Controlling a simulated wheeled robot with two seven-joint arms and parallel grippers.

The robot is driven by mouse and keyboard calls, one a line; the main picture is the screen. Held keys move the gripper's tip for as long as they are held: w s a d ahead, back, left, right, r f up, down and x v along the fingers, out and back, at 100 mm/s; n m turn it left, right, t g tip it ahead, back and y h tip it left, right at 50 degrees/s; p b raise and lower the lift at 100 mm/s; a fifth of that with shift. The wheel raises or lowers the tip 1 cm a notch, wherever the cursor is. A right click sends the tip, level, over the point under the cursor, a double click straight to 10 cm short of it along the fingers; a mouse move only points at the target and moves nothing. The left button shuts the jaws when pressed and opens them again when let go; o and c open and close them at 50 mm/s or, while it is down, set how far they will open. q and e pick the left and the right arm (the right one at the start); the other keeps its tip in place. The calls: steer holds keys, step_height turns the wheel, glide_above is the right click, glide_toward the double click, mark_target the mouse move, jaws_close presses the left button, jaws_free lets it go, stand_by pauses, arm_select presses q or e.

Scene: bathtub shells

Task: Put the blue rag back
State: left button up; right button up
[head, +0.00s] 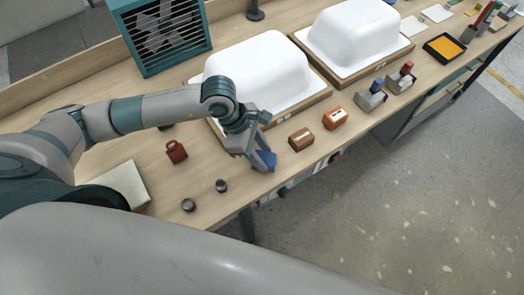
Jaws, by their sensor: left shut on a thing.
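The blue rag (267,162) is a small dark blue piece near the front edge of the workbench. My left gripper (262,158) points down and is shut on it, just in front of the nearer white tub shell. I cannot tell whether the rag touches the bench top. My right gripper is not in view.
Two white tub shells (262,68) (358,34) stand on wooden bases on the bench (160,190). Brown (301,139) and orange (335,118) blocks and grey tools (371,98) line the front edge. A red padlock-like item (176,151) and small dark cylinders (221,185) lie left.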

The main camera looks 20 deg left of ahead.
arm_select(q)
steer(key=shift+f, duration=0.15)
steer(key=o, duration=1)
steer(key=shift+o, duration=0.2)
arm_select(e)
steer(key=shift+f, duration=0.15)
arm_select(q)
steer(key=shift+r, duration=0.25)
steer(key=b+v, duration=0.3)
steer(key=v, duration=0.9)
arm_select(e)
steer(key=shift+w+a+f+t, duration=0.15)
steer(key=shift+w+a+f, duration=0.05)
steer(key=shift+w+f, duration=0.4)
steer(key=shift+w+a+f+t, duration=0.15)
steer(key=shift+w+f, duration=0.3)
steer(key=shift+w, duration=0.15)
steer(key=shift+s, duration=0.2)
